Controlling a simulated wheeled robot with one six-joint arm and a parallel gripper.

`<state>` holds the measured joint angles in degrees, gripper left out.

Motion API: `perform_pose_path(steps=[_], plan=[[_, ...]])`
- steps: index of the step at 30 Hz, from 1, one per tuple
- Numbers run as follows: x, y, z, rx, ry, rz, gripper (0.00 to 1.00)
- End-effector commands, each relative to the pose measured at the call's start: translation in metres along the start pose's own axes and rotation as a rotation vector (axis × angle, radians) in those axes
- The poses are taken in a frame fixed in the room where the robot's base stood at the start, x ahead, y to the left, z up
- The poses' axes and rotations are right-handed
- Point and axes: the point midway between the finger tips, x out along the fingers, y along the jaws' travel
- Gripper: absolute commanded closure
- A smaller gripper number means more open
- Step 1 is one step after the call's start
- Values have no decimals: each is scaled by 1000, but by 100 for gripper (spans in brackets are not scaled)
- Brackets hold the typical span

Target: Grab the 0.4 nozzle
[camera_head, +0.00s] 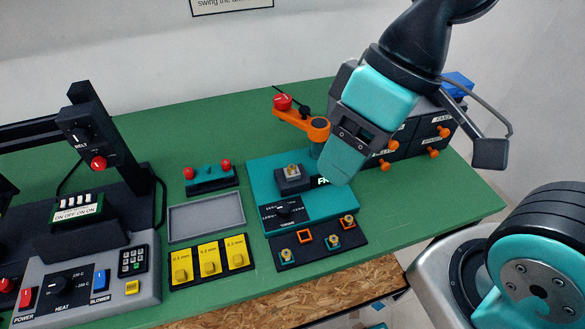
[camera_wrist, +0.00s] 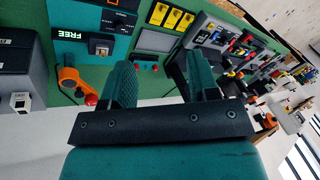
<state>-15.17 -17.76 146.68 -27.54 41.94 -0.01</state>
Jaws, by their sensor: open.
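Brass nozzles sit in a black rack on the green bench in the head view: one at front left (camera_head: 287,255), one at front right (camera_head: 333,242) and one at back right (camera_head: 348,221). An orange square slot (camera_head: 305,236) looks empty. I cannot read which nozzle is the 0.4. My gripper (camera_head: 340,168) is open and empty, above the bench near the station's right side. The wrist view shows its two fingers apart (camera_wrist: 162,78).
An orange arm with a red knob (camera_head: 300,122) stands behind the station. Dark drawers with orange knobs (camera_head: 400,150) are behind my gripper. Yellow gauge cards (camera_head: 210,262), a grey tray (camera_head: 206,222) and a heater unit (camera_head: 90,290) lie left. Bare green bench is at right.

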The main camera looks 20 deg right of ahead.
Motion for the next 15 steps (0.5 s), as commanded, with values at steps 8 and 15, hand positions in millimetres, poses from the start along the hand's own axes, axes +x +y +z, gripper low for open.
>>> perform_pose_path(steps=[8, 15], plan=[[-1, 1, -2, 2, -2, 3, 51], [-2, 42, -62, 47, -63, 86, 51]])
